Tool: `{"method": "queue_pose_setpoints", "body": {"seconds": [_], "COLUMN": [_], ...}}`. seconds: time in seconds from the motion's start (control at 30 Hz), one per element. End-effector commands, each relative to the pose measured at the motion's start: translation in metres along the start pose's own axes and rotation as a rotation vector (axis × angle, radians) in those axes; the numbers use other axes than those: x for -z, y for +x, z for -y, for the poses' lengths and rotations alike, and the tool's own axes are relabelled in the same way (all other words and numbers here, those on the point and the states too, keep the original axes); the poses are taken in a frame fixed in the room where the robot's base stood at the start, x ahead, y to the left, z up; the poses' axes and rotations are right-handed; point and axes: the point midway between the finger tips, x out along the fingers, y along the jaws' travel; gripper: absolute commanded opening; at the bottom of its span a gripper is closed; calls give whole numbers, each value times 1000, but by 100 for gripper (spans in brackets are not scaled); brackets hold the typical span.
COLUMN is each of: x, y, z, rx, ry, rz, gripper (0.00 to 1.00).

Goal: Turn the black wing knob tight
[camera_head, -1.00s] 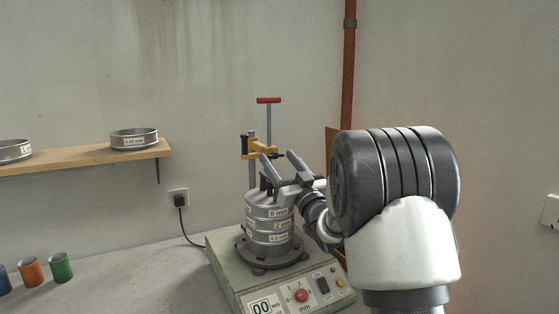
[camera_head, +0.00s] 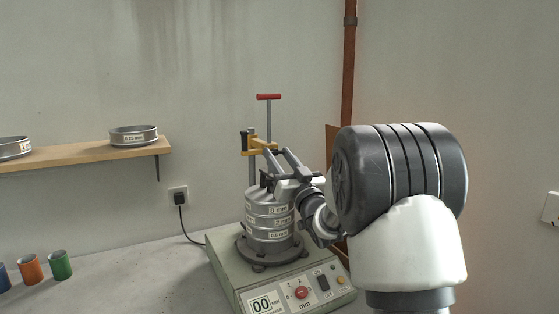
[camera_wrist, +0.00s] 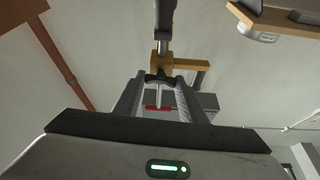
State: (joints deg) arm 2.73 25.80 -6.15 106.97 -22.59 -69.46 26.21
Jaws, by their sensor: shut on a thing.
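The black wing knob (camera_wrist: 160,78) shows in the wrist view between my fingertips, against the yellow clamp arm (camera_wrist: 187,66). My gripper (camera_wrist: 160,84) is shut on it, one finger on each side. In the head view my gripper (camera_head: 276,152) reaches in from the right, just below the yellow clamp arm (camera_head: 262,146), and its fingers hide most of the knob. The clamp sits on a rod with a red T-handle (camera_head: 268,97), above a stack of round metal sieves (camera_head: 268,222) on a grey-green shaker (camera_head: 225,268).
A wooden shelf (camera_head: 90,156) with metal sieves is on the wall at left. Blue, orange (camera_head: 31,269) and green (camera_head: 61,265) cups stand on the bench at left. A power cable (camera_head: 187,225) runs from a wall plug to the shaker. A brown pipe (camera_head: 348,70) runs down the wall.

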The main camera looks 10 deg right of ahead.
Motion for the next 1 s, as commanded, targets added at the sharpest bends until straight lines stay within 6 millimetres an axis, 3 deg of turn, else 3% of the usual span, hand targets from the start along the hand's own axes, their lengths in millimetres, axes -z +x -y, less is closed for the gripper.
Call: {"method": "queue_pose_setpoints", "body": {"seconds": [1.0], "x": [2], "y": [0], "z": [6], "rx": [-352], "ry": [853], "rz": [-1], "gripper": [15]}}
